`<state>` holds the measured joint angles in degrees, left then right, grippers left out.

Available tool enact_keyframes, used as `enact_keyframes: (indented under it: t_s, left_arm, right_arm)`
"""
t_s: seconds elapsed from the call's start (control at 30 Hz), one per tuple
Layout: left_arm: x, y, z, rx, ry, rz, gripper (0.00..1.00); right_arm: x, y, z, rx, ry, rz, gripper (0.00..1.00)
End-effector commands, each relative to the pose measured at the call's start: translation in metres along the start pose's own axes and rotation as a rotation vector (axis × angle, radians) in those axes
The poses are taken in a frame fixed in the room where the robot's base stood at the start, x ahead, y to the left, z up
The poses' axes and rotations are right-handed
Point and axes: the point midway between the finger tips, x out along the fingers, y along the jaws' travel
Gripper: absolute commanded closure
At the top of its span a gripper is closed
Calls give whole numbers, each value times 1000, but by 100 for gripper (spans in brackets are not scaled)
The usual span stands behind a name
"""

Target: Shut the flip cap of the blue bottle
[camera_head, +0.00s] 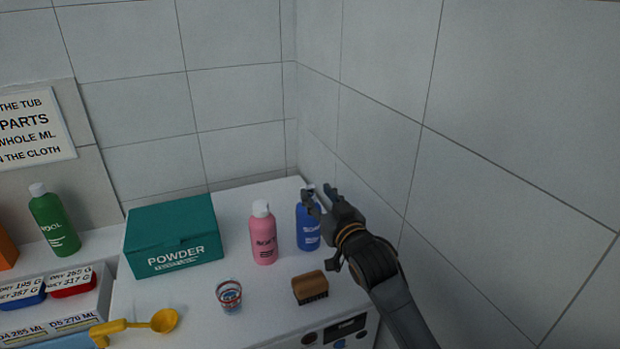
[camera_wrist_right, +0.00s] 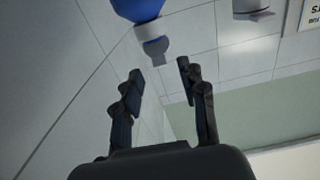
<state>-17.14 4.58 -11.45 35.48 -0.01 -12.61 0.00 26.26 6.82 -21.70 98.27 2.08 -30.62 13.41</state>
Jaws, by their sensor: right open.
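The blue bottle (camera_head: 307,232) stands upright on the white surface near the right wall, its top partly hidden by my right gripper in the head view. In the right wrist view, the blue bottle (camera_wrist_right: 138,8) hangs in from the top edge, upside down in the picture. Its pale cap (camera_wrist_right: 148,29) has a grey flap (camera_wrist_right: 155,50) sticking out beyond it, which looks raised. My right gripper (camera_head: 318,194) is at the bottle's top. In the wrist view, its fingers (camera_wrist_right: 160,74) are open and empty, with the flap just beyond the tips. My left gripper is not in view.
A pink bottle (camera_head: 263,236) stands just left of the blue one. A brown brush (camera_head: 310,287) and a small glass (camera_head: 229,295) are in front. A green powder box (camera_head: 172,240), yellow scoop (camera_head: 140,326) and green bottle (camera_head: 54,222) are further left. The tiled wall is close on the right.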

Motion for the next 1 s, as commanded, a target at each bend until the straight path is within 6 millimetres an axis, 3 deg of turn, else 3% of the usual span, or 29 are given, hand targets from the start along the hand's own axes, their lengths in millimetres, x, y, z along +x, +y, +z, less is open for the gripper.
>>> enact_keyframes:
  t_s: [0.1,0.3,0.77,0.97,1.0]
  left_arm:
    - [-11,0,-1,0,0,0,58]
    - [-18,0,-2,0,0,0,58]
    - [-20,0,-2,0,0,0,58]
    - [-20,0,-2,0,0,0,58]
    - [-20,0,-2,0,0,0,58]
  right_arm:
    - [21,0,-3,1,-1,0,58]
    - [44,0,-2,1,-1,0,58]
    - [53,0,0,0,0,0,58]
    - [53,0,0,1,0,0,99]
    - [53,0,0,1,0,0,100]
